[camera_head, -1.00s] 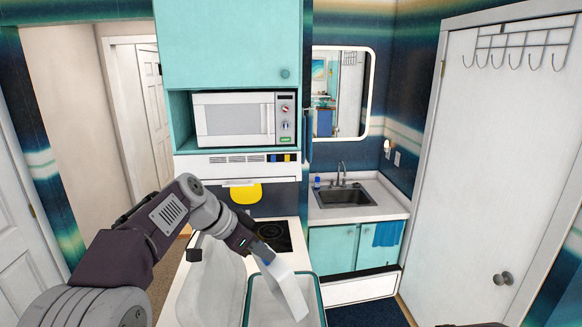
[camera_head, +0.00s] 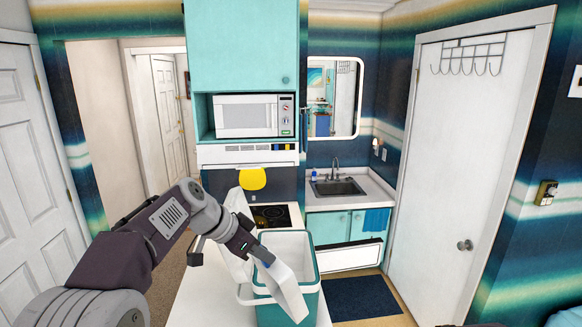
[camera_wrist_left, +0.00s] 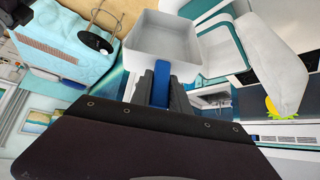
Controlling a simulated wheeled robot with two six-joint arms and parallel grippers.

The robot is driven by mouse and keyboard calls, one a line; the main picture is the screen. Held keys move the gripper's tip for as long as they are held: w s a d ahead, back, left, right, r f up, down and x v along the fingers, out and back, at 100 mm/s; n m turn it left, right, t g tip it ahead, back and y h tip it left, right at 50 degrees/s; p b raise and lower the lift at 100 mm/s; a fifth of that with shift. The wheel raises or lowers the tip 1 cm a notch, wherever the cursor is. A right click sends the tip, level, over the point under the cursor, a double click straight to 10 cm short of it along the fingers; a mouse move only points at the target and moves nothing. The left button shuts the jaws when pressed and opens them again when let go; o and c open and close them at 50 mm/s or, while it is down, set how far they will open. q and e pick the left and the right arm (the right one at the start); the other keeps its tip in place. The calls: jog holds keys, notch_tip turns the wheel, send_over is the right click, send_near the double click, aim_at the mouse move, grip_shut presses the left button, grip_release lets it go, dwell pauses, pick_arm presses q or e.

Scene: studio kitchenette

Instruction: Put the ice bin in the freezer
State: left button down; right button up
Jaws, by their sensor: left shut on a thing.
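The ice bin (camera_head: 286,291) is a small white box, held tilted in front of the cooler in the head view. In the left wrist view the ice bin (camera_wrist_left: 163,42) fills the upper middle and its inside looks empty. My left gripper (camera_head: 262,258) is shut on its blue handle (camera_wrist_left: 161,84). I cannot pick out a freezer for sure in either view. My right gripper is not clearly in view; only a dark sliver shows at the bottom edge of the head view.
A teal and white cooler (camera_head: 310,303) stands open on the white counter (camera_head: 205,290), with its white lid (camera_head: 238,228) raised at the left. Behind are a cooktop (camera_head: 270,216), a microwave (camera_head: 245,115) and a sink (camera_head: 338,187). Floor with a dark mat (camera_head: 362,297) lies to the right.

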aim_at(261, 265)
pick_arm(q)
jog(key=f, duration=0.2)
jog(key=w+f+n, duration=0.1)
jog(key=f, duration=0.1)
jog(key=w+f+n+y, duration=0.1)
jog(key=f, duration=0.1)
jog(key=shift+t, duration=0.4)
jog(key=s+f+n+t+y+b, duration=0.1)
jog(key=s+f+n+y+b, duration=0.25)
jog(key=f+b, duration=0.95)
jog(key=s+f+n+t+y+b, duration=0.1)
jog(key=s+f+n+y+b, duration=0.3)
jog(key=f, duration=1.9)
jog(key=s+a+n+h+p, duration=0.1)
jog(key=a+h, duration=0.1)
jog(key=a, duration=0.9)
jog(key=shift+a+r, duration=0.4)
jog(key=shift+r, duration=0.05)
pick_arm(e)
notch_tip(261, 265, down, 16)
jog(key=w, duration=0.2)
jog(key=shift+f, duration=0.15)
pick_arm(q)
jog(key=shift+a, duration=0.1)
pick_arm(e)
jog(key=shift+a, duration=0.1)
